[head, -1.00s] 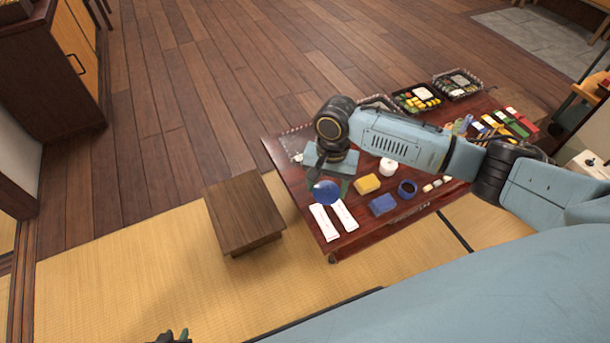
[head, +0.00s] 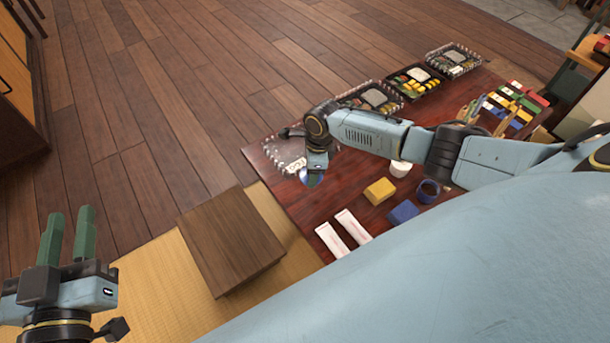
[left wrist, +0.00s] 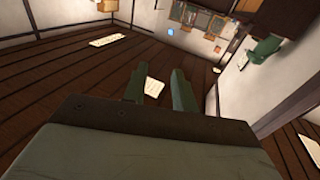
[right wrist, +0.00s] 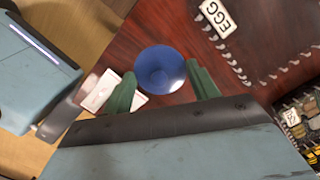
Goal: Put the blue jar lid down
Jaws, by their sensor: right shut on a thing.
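The blue jar lid (right wrist: 161,69) is between the two green fingers of my right gripper (right wrist: 162,85), which is shut on it. In the head view the lid (head: 306,177) shows only in part beside my right gripper (head: 316,180), over the left side of the dark red table (head: 292,200). I cannot tell how high the lid is above the table. My left gripper (head: 68,240) is off to the left over the floor, open and empty. The left wrist view shows its two fingers (left wrist: 158,88) apart with nothing between them.
A clear tray (head: 275,150) with an EGG label (right wrist: 215,18) is close to the lid. White packets (head: 344,232), a yellow block (head: 379,191), a blue block (head: 404,211) and a white roll (head: 400,169) are nearer. A low wooden stool (head: 230,240) stands left of the table.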

